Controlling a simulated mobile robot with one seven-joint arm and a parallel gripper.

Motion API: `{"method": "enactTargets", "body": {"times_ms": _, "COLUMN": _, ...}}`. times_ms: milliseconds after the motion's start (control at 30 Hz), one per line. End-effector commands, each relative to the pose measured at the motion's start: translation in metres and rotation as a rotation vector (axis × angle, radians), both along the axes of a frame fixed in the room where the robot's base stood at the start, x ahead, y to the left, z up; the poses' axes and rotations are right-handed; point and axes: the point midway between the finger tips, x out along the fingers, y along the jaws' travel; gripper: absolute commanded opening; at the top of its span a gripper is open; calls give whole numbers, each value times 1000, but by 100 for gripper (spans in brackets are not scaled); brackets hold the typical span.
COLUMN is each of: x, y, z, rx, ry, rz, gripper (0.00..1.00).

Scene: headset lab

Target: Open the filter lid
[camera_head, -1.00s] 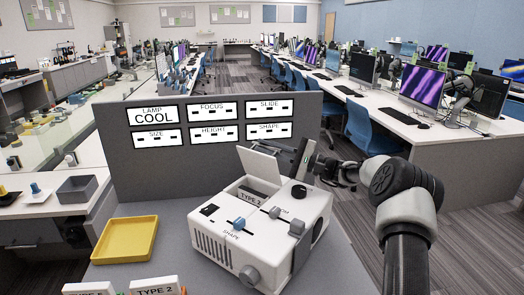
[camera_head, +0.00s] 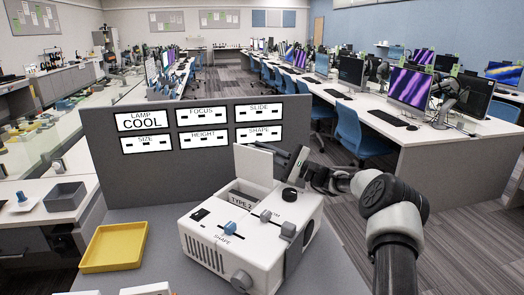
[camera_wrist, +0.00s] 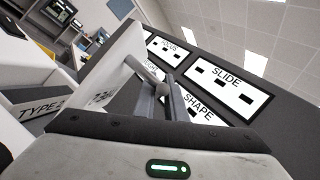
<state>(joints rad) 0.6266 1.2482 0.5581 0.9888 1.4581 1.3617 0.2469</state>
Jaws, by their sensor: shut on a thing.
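The white device (camera_head: 225,245) stands on the grey table, with a slot labelled TYPE 2 (camera_head: 241,203) open in its top. Its filter lid (camera_head: 254,165) is a pale flat panel raised nearly upright behind the slot; it also shows in the wrist view (camera_wrist: 113,68). My gripper (camera_head: 290,165) reaches in from the right behind the lid. In the wrist view my fingers (camera_wrist: 165,92) are shut at the lid's far side, where a small rounded knob shows between their tips. The exact contact is partly hidden by the fingers.
A grey panel (camera_head: 105,165) with several labelled displays, one reading LAMP COOL, stands behind the device. A yellow tray (camera_head: 114,248) lies to its left. Blue and grey knobs (camera_head: 230,228) stick up from the device's top. White cards (camera_head: 146,290) sit at the front edge.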

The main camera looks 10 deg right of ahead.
Motion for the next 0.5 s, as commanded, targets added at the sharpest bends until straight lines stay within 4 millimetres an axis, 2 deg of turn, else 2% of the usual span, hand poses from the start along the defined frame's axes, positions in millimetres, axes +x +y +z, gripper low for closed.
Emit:
{"method": "enactTargets", "body": {"times_ms": 67, "x": 1, "y": 2, "z": 4, "rx": 2, "ry": -5, "rz": 0, "gripper": 0}}
{"method": "enactTargets", "body": {"times_ms": 100, "x": 1, "y": 2, "z": 4, "rx": 2, "ry": -4, "rz": -1, "gripper": 14}}
{"method": "enactTargets", "body": {"times_ms": 200, "x": 1, "y": 2, "z": 3, "rx": 1, "ry": -4, "rz": 0, "gripper": 29}}
{"method": "enactTargets", "body": {"times_ms": 500, "x": 0, "y": -1, "z": 1, "rx": 0, "ry": -2, "rz": 0, "gripper": 29}}
